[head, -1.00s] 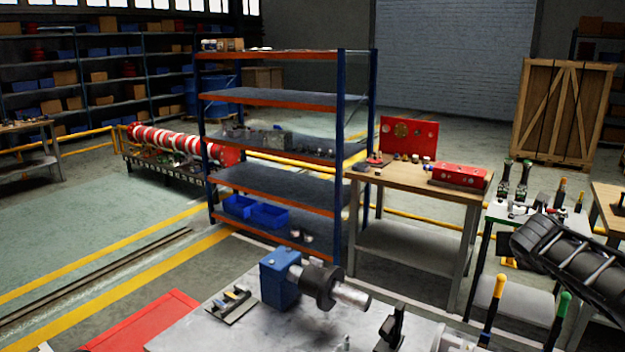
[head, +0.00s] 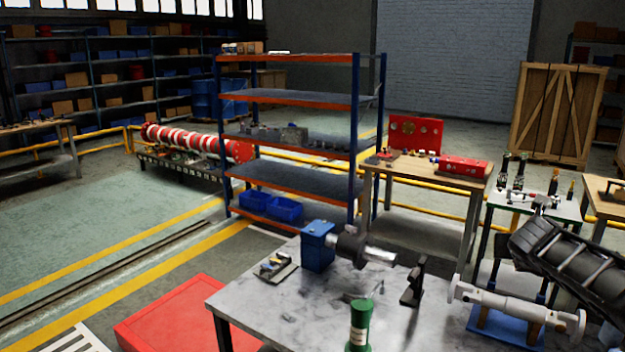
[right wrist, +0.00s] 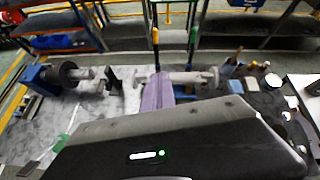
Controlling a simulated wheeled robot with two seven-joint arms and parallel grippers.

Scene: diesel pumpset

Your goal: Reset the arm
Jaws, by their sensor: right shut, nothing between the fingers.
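My right arm (head: 568,262) is the dark ribbed form at the right edge of the head view. It hangs over the right end of the grey-white workbench (head: 270,305). In the right wrist view my right gripper (right wrist: 158,90) shows beyond its dark housing with a green light. Its fingers look shut and empty, though they are hard to make out. A grey shaft with flanged ends (head: 515,305) lies on a blue stand (head: 503,328) close below the arm. My left gripper is in neither current view.
The bench also holds a blue block (head: 318,248) with a grey spindle, a small black stand (head: 413,283) and a green bottle (head: 358,325). A shelf rack (head: 300,185) and wooden table (head: 425,172) stand behind. Open floor lies at the left.

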